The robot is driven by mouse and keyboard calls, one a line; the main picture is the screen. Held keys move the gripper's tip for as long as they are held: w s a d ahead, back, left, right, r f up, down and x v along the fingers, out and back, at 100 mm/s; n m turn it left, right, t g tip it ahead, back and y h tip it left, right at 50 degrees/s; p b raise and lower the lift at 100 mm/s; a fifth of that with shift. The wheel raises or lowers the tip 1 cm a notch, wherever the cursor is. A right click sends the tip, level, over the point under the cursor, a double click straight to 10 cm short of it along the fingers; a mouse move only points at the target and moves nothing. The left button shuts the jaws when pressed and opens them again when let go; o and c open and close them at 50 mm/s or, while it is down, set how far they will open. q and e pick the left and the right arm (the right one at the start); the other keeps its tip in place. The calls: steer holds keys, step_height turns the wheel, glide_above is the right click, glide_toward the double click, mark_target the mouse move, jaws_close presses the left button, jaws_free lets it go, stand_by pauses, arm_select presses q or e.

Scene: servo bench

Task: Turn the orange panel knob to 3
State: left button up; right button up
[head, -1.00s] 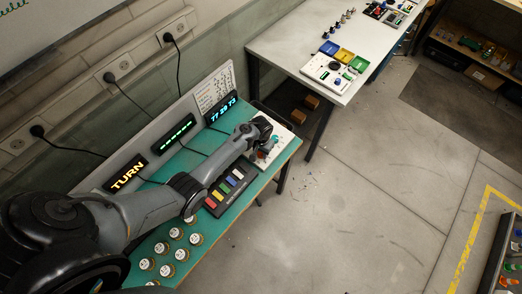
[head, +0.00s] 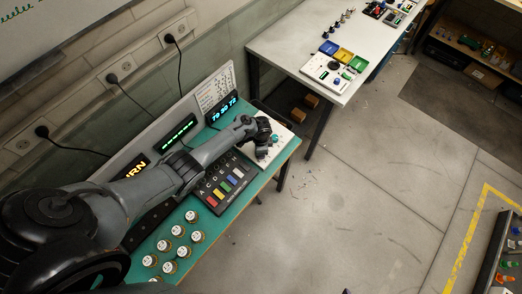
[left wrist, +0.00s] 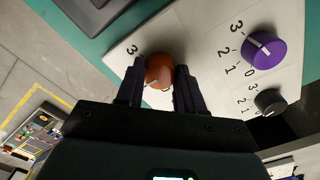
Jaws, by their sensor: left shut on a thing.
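The orange knob (left wrist: 158,69) sits on the white panel (left wrist: 205,50) in the left wrist view. My left gripper (left wrist: 158,76) is shut on it, one finger on each side. A printed 3 shows beside the knob. Its other numbers are hidden by the fingers and gripper body, and I cannot tell where its pointer stands. In the head view my left gripper (head: 262,152) is over the white panel (head: 284,142) at the bench's far end, and the orange knob is hidden there. My right gripper is in neither view.
A purple knob (left wrist: 265,50) and a black knob (left wrist: 270,101) stand beside the orange one. A dark unit with coloured keys (head: 222,185) and several white-topped round pieces (head: 178,231) are on the teal bench. Displays (head: 221,109) line its back.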

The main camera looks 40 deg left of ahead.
arm_select(q)
steer(key=m, duration=0.3)
steer(key=shift+a+m+b, duration=0.1)
steer(key=shift+m+b, duration=0.2)
steer(key=shift+m, duration=0.1)
steer(key=m, duration=0.2)
steer(key=shift+f+m+b, duration=0.1)
steer(key=shift+m+b, duration=0.2)
steer(key=shift+b, duration=0.1)
steer(key=m+b, duration=0.1)
steer(key=m, duration=0.3)
steer(key=shift+b, duration=0.35)
steer(key=shift+m+b, duration=0.45)
steer(key=shift+m, duration=0.85)
steer(key=o, duration=1)
steer(key=shift+o, duration=0.2)
steer(key=shift+r, duration=0.2)
